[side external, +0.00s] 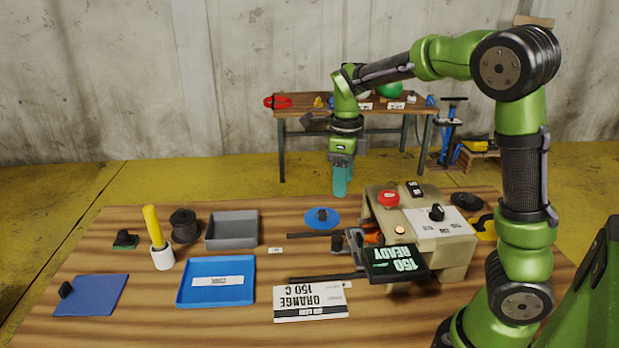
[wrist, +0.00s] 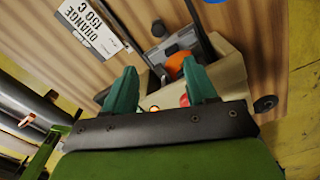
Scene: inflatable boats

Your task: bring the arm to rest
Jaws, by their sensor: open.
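My gripper (side external: 341,192) hangs above the back part of the table, fingers pointing down, just behind and left of the beige machine. In the wrist view its two teal fingers (wrist: 163,92) stand apart with nothing between them, so it is open and empty. The green arm arches over from the right side of the table. The beige machine (side external: 450,252) has a red button, a black knob and a dark display reading "150 READY". Something orange (wrist: 174,66) shows at the machine in the wrist view.
A blue tray (side external: 217,298), a grey tray (side external: 232,243), a white cup (side external: 162,258) with a yellow-handled tool, a blue pad (side external: 92,297), a blue disc (side external: 308,218) and an "ORANGE 150 C" card (side external: 311,316) lie on the wooden table. The air around my gripper looks clear.

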